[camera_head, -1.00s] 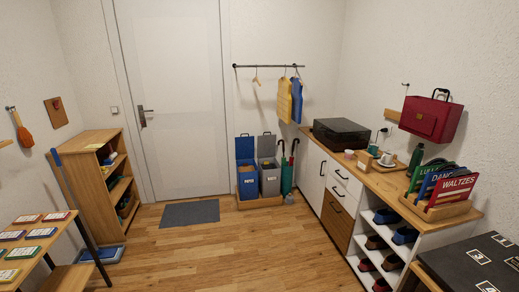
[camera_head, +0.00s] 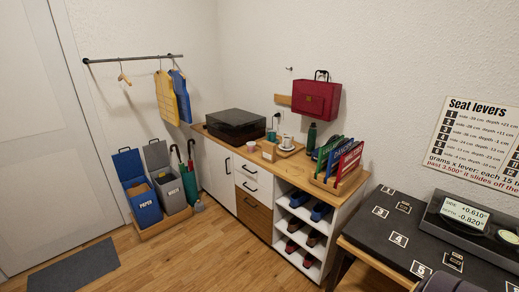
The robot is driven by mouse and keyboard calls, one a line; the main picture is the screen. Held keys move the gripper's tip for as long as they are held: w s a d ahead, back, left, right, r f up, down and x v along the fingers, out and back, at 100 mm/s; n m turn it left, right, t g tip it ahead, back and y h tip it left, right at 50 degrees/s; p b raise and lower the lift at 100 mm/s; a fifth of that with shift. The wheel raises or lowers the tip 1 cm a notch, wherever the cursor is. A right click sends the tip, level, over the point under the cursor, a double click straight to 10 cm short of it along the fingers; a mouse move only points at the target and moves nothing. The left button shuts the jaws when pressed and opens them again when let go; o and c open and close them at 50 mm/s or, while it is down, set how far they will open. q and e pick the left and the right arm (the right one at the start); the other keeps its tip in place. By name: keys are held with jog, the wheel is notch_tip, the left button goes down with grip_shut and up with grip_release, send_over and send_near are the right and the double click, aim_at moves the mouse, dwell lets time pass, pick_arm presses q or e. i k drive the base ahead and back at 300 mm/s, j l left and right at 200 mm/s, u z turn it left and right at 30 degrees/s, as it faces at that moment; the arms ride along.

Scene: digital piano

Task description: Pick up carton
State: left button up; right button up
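I cannot pick out a carton for certain. A small tan block-like item (camera_head: 268,151) stands on the sideboard top, beside a small pinkish cup (camera_head: 251,146); it is too small to tell what it is. Something brown (camera_head: 138,189) shows inside the open blue bin marked PAPER (camera_head: 143,205); its shape is partly hidden by the bin wall. Neither of my grippers is in view.
The sideboard (camera_head: 230,147) along the wall carries a dark lidded box (camera_head: 235,125), a tray with a cup (camera_head: 287,142) and a folder rack (camera_head: 337,184). A grey bin (camera_head: 168,190) stands by the umbrellas. A dark-topped table (camera_head: 380,243) is at right.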

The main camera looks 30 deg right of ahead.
aim_at(268, 148)
jog(key=i+j+z, duration=0.15)
jog(key=i+z, duration=0.2)
jog(key=i+j+z, duration=0.2)
jog(key=i+z, duration=0.2)
jog(key=i+j+z, duration=0.45)
jog(key=z, duration=0.25)
jog(key=i+j+z, duration=0.15)
jog(key=j+z, duration=0.2)
jog(key=i+j+z, duration=0.1)
jog(key=j+z, duration=0.95)
jog(key=j, duration=0.4)
jog(key=k+j+z, duration=0.1)
jog(key=j+z, duration=0.25)
jog(key=j, duration=0.4)
